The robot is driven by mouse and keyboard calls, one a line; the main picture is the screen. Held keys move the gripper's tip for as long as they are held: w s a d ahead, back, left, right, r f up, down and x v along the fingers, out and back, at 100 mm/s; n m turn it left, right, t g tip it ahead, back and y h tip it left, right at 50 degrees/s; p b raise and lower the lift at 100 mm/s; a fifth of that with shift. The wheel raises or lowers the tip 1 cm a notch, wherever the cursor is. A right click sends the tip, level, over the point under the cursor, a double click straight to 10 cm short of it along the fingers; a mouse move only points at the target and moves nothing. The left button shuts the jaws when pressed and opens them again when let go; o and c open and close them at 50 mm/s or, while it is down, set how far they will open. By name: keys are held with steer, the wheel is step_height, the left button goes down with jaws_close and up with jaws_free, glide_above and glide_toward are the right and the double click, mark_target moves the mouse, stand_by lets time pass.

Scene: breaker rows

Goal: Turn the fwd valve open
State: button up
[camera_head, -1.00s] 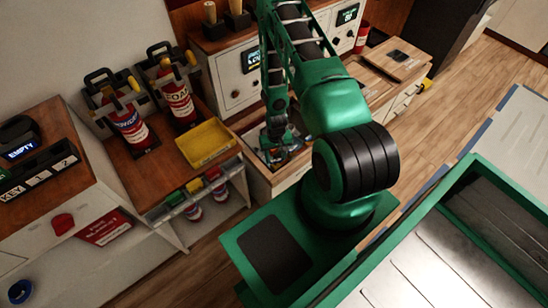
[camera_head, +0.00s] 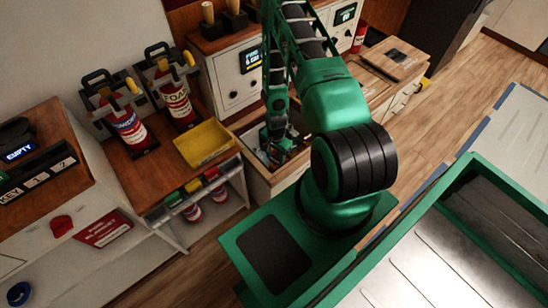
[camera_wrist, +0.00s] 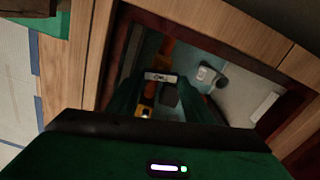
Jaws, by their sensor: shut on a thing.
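My gripper (camera_wrist: 165,100) reaches down into an open, wood-rimmed bay (camera_wrist: 106,60) in the counter. In the head view my gripper (camera_head: 278,150) is small and dark inside the same bay. In the wrist view its two dark green fingers are shut around a small part with a white, dark-lettered label (camera_wrist: 160,77). Orange-yellow and dark grey pieces show between and beside the fingers. The lettering is too small to read, so I cannot tell whether this is the fwd valve. The fingers and shadow hide the lower part of it.
A white-and-grey fitting (camera_wrist: 207,75) and a white block (camera_wrist: 265,106) lie close by in the bay. A yellow tray (camera_head: 204,143) and two red extinguishers, the nearer one (camera_head: 126,128), stand to the left. A white panel with a display (camera_head: 250,62) stands behind.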

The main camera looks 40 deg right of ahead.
steer(key=shift+a+m, duration=0.15)
steer(key=shift+m, duration=0.95)
steer(key=o, duration=1.1)
steer(key=shift+c, duration=0.2)
